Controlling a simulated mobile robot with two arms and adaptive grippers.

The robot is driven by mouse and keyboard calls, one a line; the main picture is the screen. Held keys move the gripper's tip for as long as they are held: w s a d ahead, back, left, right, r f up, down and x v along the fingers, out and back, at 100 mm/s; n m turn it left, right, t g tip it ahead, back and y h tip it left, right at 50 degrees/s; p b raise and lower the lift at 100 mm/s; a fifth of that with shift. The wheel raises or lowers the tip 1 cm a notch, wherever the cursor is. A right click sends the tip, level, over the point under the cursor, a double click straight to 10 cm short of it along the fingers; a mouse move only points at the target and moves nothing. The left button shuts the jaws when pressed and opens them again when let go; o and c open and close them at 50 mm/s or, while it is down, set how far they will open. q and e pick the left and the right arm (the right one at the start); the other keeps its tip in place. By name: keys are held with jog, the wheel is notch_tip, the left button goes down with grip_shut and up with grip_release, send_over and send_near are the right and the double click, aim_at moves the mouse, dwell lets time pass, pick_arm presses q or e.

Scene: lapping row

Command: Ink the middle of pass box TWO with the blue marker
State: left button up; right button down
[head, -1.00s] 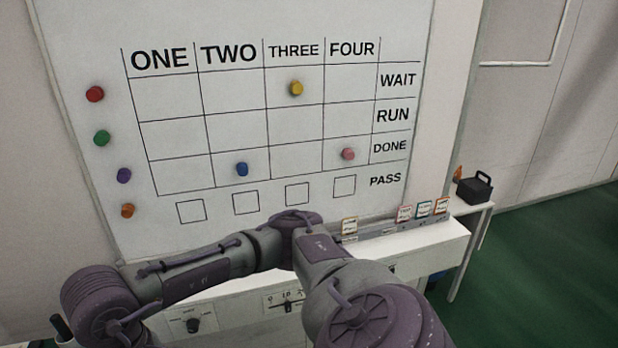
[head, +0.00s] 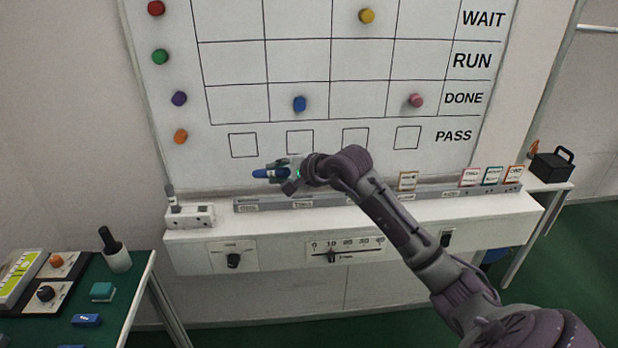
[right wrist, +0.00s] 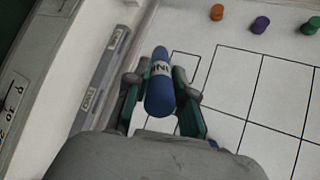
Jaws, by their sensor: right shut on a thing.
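My right gripper (head: 283,173) is shut on the blue marker (head: 262,173), in front of the board's lower part. In the head view the marker lies about level, one end pointing left. Its white label band shows in the right wrist view (right wrist: 160,70), between the fingers (right wrist: 158,101). Pass box TWO (head: 300,141), the second square from the left, is just above the gripper in the head view; its lower edge is close to the gripper or partly covered. No ink shows in its visible part. I cannot tell the gap between marker and board. My left gripper is not in view.
A grey tray (head: 330,203) with upright cards (head: 490,177) runs below the board (head: 225,172). A white socket block (head: 190,216) stands at its left. Magnets, among them a blue one (head: 299,104), sit on the board. A green table (head: 125,290) is at lower left.

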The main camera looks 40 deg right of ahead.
jog(key=w+d+f+m+t+h, duration=0.1)
jog(key=w+d, duration=0.1)
jog(key=d, duration=0.4)
jog(key=w+d+m+t+h+b, duration=0.1)
jog(key=w+d+h, duration=0.1)
jog(key=d, duration=0.4)
jog(key=shift+w+f+m+b, duration=0.3)
jog(key=shift+w+f+m, duration=0.1)
jog(key=shift+w, duration=0.15)
jog(key=shift+r, duration=0.1)
jog(key=shift+w+d+b, duration=0.35)
jog(key=shift+w+b, duration=0.05)
jog(key=shift+w, duration=0.2)
